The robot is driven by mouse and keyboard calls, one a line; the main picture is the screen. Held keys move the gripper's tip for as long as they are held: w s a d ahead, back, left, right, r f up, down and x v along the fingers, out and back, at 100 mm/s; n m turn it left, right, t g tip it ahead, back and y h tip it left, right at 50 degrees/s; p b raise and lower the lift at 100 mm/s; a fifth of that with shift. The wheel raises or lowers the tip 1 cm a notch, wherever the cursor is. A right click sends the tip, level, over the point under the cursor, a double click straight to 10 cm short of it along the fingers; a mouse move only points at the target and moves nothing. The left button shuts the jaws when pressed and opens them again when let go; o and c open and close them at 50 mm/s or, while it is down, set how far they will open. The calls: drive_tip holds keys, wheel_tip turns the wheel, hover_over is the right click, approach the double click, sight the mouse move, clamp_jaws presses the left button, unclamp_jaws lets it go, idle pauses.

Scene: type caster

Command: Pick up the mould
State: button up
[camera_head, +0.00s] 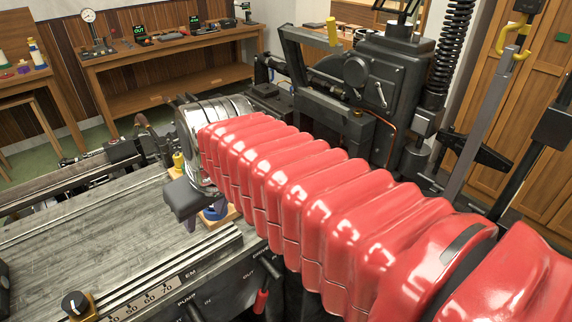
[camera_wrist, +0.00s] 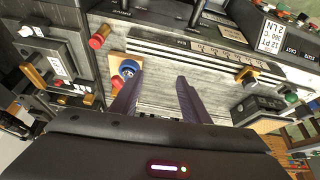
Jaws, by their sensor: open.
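I cannot tell for certain which part is the mould. My gripper (camera_wrist: 159,78) is open in the wrist view, with its two dark fingers apart and nothing held between them. Its fingertips are over the grey ribbed bed of the machine. A small tan block with a blue round part (camera_wrist: 126,68) and a red knob sits just left of the left finger. In the head view a dark finger of my gripper (camera_head: 187,198) shows beside the blue part (camera_head: 215,212). My red-sleeved arm hides much of the machine there. A dark block with a white label (camera_wrist: 58,64) stands at the left.
A scale with numbers (camera_head: 145,298) runs along the bed's front, near a black knob (camera_head: 75,302). A labelled box (camera_wrist: 277,32) stands at top right in the wrist view. The dark casting head (camera_head: 375,75) rises behind my arm. The flat bed (camera_head: 90,240) is largely clear.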

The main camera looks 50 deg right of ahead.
drive_tip(key=w+d+r, duration=0.1)
drive_tip(key=w+d, duration=0.3)
drive_tip(key=d, duration=0.4)
drive_tip(key=w+d+r, duration=0.2)
drive_tip(key=w+d, duration=0.1)
drive_tip(key=d, duration=0.6)
drive_tip(key=w+d+r, duration=0.1)
drive_tip(key=w+d, duration=0.3)
drive_tip(key=d, duration=0.4)
drive_tip(key=s+d+f, duration=0.1)
drive_tip(key=d, duration=1.1)
drive_tip(key=shift+d+f+m+g, duration=0.15)
drive_tip(key=shift+f+m+g, duration=0.1)
drive_tip(key=shift+m+g, duration=0.15)
drive_tip(key=shift+x, duration=4.35)
drive_tip(key=shift+x, duration=2.6)
